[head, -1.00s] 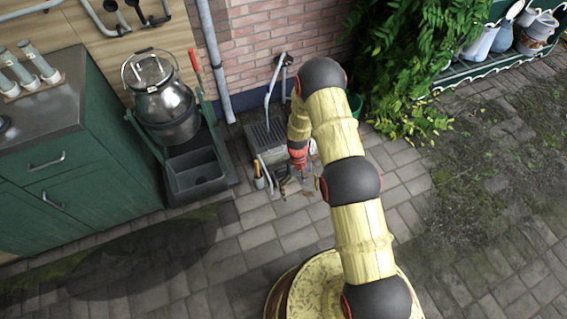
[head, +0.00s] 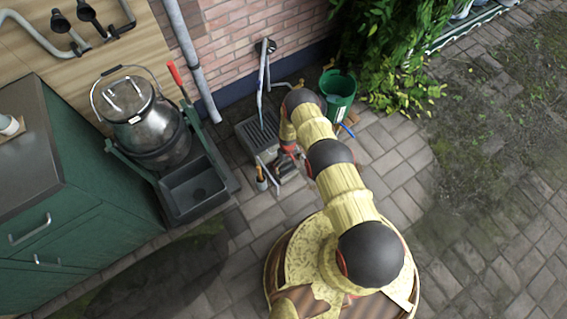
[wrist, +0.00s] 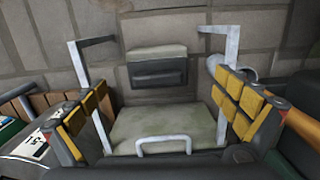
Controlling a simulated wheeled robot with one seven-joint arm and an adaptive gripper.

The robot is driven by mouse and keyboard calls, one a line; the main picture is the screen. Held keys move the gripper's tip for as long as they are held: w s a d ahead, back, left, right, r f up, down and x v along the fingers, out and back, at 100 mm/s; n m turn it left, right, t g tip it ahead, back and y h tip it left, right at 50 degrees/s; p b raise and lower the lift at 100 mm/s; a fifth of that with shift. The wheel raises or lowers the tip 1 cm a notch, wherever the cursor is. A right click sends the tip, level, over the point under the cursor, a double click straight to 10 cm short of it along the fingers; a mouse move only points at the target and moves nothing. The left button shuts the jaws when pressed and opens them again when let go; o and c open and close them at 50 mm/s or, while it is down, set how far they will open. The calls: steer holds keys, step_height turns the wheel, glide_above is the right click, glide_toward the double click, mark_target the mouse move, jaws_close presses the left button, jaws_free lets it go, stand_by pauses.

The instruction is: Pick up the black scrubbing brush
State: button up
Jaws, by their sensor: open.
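My gripper (wrist: 164,104) is open in the wrist view, with its yellow-padded fingers spread left and right and nothing held between them. Ahead, between the fingers, is a dark block with a pale grey-green top (wrist: 158,68); I cannot tell for sure whether it is the black scrubbing brush. In the head view my gripper (head: 288,167) is low, beside the grey grated boot scraper (head: 257,135), and partly hidden by my arm. No black brush can be made out clearly in the head view.
A pale pad (wrist: 165,125) with upright bars and a light handle lies between the fingers. A metal churn (head: 145,120) stands above a dark tray (head: 193,187) to the left. A green bucket (head: 338,90) is behind my arm. Paving at right is clear.

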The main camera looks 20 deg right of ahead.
mark_target(286, 167)
steer(key=shift+w+f+t, duration=0.1)
steer(key=shift+w+t, duration=0.3)
steer(key=shift+w, duration=0.7)
steer(key=shift+n, duration=0.3)
step_height(286, 167, down, 8)
steer(key=b, duration=0.4)
steer(key=shift+a+r, duration=0.1)
steer(key=shift+r, duration=0.1)
steer(key=shift+c, duration=0.3)
steer(key=shift+s, duration=0.15)
steer(key=c, duration=1.5)
steer(key=shift+c, duration=0.3)
